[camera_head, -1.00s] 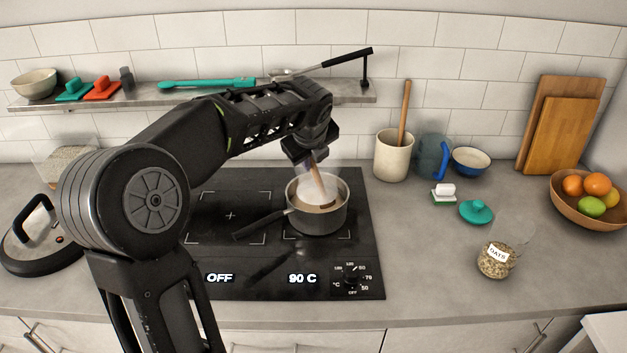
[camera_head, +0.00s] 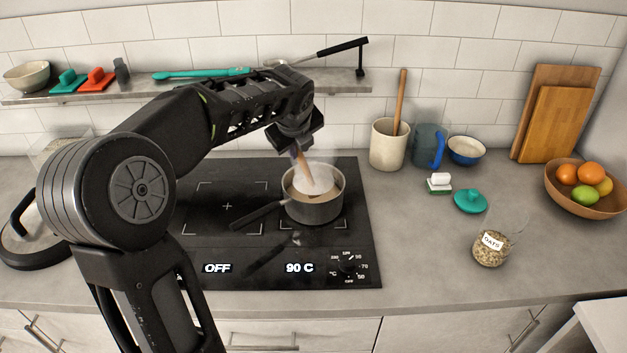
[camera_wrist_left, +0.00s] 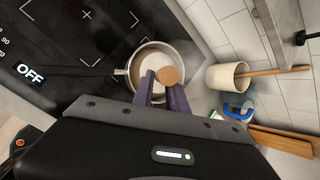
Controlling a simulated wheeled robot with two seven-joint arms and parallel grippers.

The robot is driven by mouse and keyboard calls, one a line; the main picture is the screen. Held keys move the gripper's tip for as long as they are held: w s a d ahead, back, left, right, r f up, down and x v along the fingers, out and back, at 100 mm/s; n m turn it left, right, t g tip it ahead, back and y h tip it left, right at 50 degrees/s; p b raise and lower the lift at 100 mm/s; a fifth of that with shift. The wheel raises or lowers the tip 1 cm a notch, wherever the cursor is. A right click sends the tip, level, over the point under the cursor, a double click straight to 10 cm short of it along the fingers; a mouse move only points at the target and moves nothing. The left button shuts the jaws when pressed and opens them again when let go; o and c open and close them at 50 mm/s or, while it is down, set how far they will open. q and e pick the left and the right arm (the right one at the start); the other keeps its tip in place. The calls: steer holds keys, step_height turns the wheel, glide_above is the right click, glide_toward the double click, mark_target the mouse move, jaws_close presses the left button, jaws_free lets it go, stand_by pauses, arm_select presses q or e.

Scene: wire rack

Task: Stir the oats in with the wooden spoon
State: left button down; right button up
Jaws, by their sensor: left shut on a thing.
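A small steel saucepan (camera_head: 314,208) with a dark handle stands on the right rear zone of the black hob, and steam rises from it. My left gripper (camera_head: 301,150) is above the pan, shut on the wooden spoon (camera_head: 302,164), which slants down into the pale contents. In the left wrist view the two fingers (camera_wrist_left: 163,90) close around the spoon (camera_wrist_left: 168,75), over the saucepan (camera_wrist_left: 140,59). The spoon's lower end is hidden in the contents and steam. The oats jar (camera_head: 489,249), labelled OATS, stands on the counter at the right, partly filled. My right gripper is not in view.
The hob (camera_head: 230,265) reads OFF and 90 C. A cream crock (camera_head: 388,147) with a wooden utensil, a blue-handled jug (camera_head: 427,147) and a blue bowl (camera_head: 466,152) stand behind. A shelf (camera_head: 200,88) runs along the wall.

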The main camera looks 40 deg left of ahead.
arm_select(q)
steer(key=shift+s+a+r, duration=0.15)
steer(key=shift+s+a, duration=0.25)
steer(key=shift+a, duration=0.05)
steer(key=shift+r, duration=0.1)
steer(key=s+r+p, duration=0.1)
steer(key=s+r, duration=0.2)
steer(key=r, duration=0.5)
steer(key=shift+a+r, duration=0.2)
stand_by(0.4)
stand_by(0.4)
